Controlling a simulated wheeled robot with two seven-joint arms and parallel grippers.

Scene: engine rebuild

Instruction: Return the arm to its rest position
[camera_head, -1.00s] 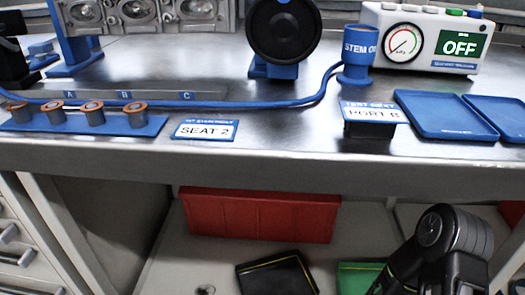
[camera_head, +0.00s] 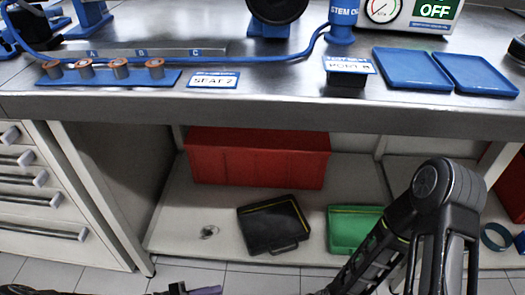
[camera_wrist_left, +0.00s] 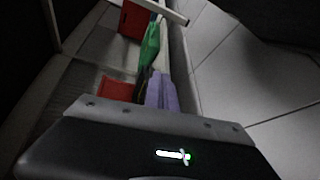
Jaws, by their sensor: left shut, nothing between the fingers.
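My left gripper (camera_head: 204,290) shows at the bottom edge of the head view, in front of the bench and low over the floor. Only its purple fingers and a dark part of the wrist show there. In the left wrist view the purple fingers (camera_wrist_left: 161,92) lie together, shut and empty. A black jointed link of my right arm (camera_head: 447,187) stands at the right of the head view. My right gripper is not visible.
The metal bench (camera_head: 270,112) carries blue trays (camera_head: 412,69), several copper-topped parts and a SEAT 2 label (camera_head: 213,80). Below, a shelf holds a red bin (camera_head: 258,158), a black case (camera_head: 273,226) and a green case (camera_head: 355,228). Drawers (camera_head: 50,190) stand left.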

